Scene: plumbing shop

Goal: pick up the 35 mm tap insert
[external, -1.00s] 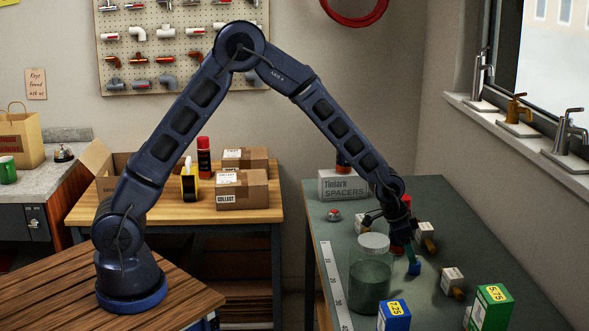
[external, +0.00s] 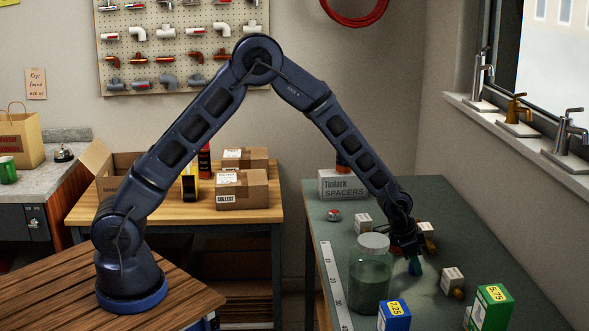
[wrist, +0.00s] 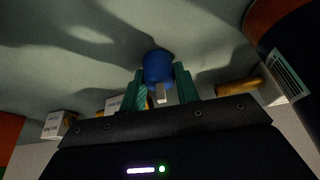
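A blue, cylinder-shaped part with a pale metal stem (wrist: 158,67) sits between and just past my fingertips in the wrist view; its size marking cannot be read. My gripper (wrist: 160,88) has two green fingers standing apart on either side of the stem, with gaps visible. In the external view my gripper (external: 414,264) is low at the green-grey table, and the blue part is hidden there. Brass inserts with white blocks lie nearby: one on the right (wrist: 240,87), one on the left (wrist: 113,103). I cannot tell which is 35 mm.
A lidded glass jar (external: 371,285) stands close left of my gripper. A blue box (external: 394,316) and green box (external: 491,307) stand in front. A white block (external: 453,279) is to the right, and a spacers box (external: 343,187) is at the back.

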